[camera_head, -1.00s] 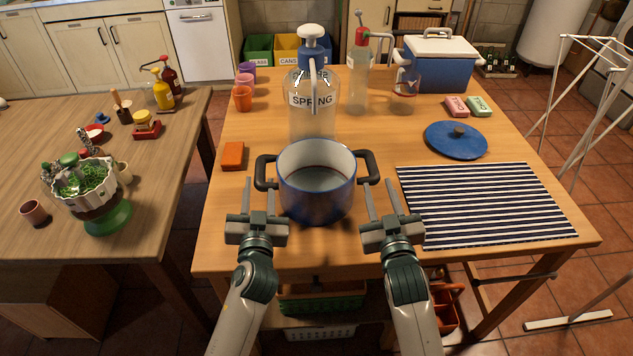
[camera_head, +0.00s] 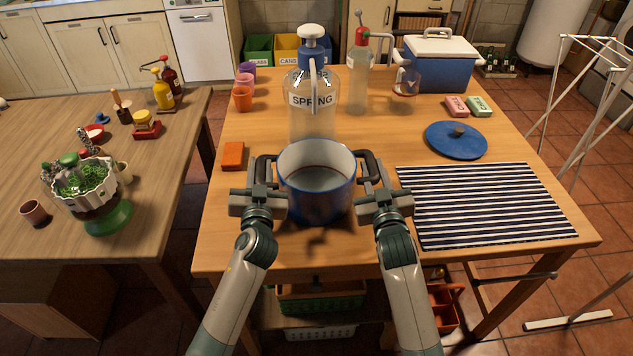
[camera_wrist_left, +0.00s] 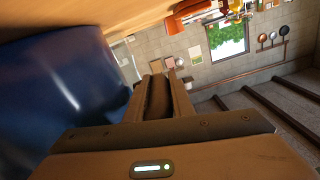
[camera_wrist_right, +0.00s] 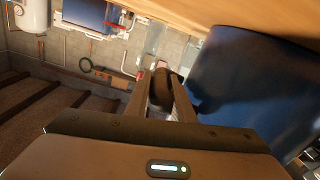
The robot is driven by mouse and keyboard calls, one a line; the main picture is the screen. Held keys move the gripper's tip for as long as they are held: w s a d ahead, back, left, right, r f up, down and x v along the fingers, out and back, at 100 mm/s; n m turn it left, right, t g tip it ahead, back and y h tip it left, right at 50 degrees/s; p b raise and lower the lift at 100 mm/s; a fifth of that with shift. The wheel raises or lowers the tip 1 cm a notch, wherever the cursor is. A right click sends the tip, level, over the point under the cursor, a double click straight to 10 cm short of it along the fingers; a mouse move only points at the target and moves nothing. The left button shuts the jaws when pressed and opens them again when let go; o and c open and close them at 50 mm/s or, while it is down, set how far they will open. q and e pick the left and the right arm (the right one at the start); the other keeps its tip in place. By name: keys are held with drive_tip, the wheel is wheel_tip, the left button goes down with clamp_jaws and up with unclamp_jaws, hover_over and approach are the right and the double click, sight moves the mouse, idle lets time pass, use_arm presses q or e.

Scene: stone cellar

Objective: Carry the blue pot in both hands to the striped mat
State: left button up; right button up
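The blue pot (camera_head: 318,200) stands upright and open on the wooden table, with a black handle on each side. My left gripper (camera_head: 265,171) has its fingers on both sides of the left handle and looks shut on it; the left wrist view shows the handle (camera_wrist_left: 157,97) between the fingers. My right gripper (camera_head: 371,170) looks shut on the right handle in the same way, seen in the right wrist view (camera_wrist_right: 161,90). The striped mat (camera_head: 485,205) lies flat and empty, right of the pot.
A spring-water bottle (camera_head: 312,105) stands close behind the pot. An orange block (camera_head: 232,156) lies left of it. Pink (camera_head: 457,107) and green (camera_head: 479,106) blocks and a cooler (camera_head: 440,65) are further back.

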use_arm(q)
clamp_jaws()
use_arm(e)
clamp_jaws()
idle(0.9)
